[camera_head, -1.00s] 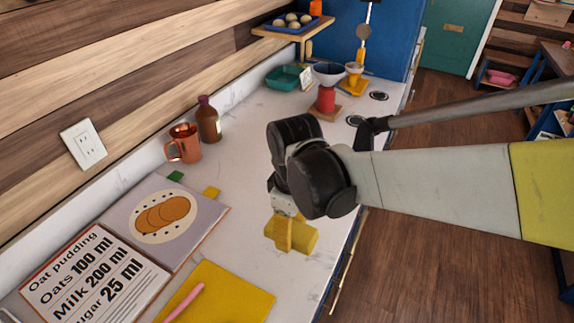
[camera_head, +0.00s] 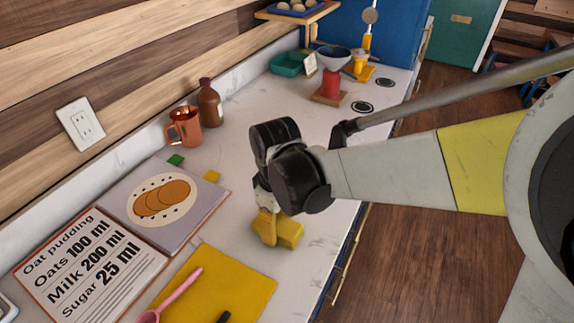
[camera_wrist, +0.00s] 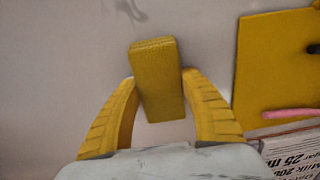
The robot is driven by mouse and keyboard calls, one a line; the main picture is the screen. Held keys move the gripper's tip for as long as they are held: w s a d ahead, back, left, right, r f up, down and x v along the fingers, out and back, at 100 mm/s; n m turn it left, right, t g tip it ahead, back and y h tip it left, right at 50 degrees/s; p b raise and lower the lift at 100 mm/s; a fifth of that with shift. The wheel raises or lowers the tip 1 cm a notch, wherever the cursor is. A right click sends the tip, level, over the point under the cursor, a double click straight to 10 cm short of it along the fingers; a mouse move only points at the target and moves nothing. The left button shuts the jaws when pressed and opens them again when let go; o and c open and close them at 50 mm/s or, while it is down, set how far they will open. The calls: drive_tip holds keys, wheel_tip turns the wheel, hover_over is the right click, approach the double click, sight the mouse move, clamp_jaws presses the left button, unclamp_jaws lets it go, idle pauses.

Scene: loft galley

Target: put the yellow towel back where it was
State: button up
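The yellow towel (camera_head: 289,234) shows as a small, folded, block-like yellow bundle low over the white counter, near its front edge. In the wrist view the towel (camera_wrist: 158,80) lies between the two ribbed yellow fingers of my gripper (camera_wrist: 160,82). The fingertips meet its left and right sides, so my gripper looks shut on it. In the head view my gripper (camera_head: 270,228) points down, and its yellow finger covers part of the towel. I cannot tell whether the towel's underside touches the counter.
A yellow mat (camera_head: 240,285) with a pink spoon (camera_head: 178,294) lies in front of the towel. A recipe book (camera_head: 90,265) lies left. A copper mug (camera_head: 184,127), a brown bottle (camera_head: 209,103) and a red-based funnel stand (camera_head: 332,80) stand further back. Counter beyond the gripper is clear.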

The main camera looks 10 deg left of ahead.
sight(278, 224)
drive_tip(key=o, duration=0.4)
wheel_tip(278, 224, up, 12)
drive_tip(key=p, duration=0.5)
drive_tip(key=s+d+r+m+t, duration=0.1)
drive_tip(key=d+m, duration=0.3)
drive_tip(key=d, duration=0.4)
drive_tip(key=s+d+r+m+t, duration=0.1)
drive_tip(key=d+m+t, duration=0.3)
drive_tip(key=d, duration=0.5)
drive_tip(key=s+d+r+m+t, duration=0.2)
drive_tip(key=d+m, duration=0.3)
drive_tip(key=d, duration=0.3)
drive_tip(key=shift+s+d+m, duration=0.3)
drive_tip(key=shift+s, duration=0.45)
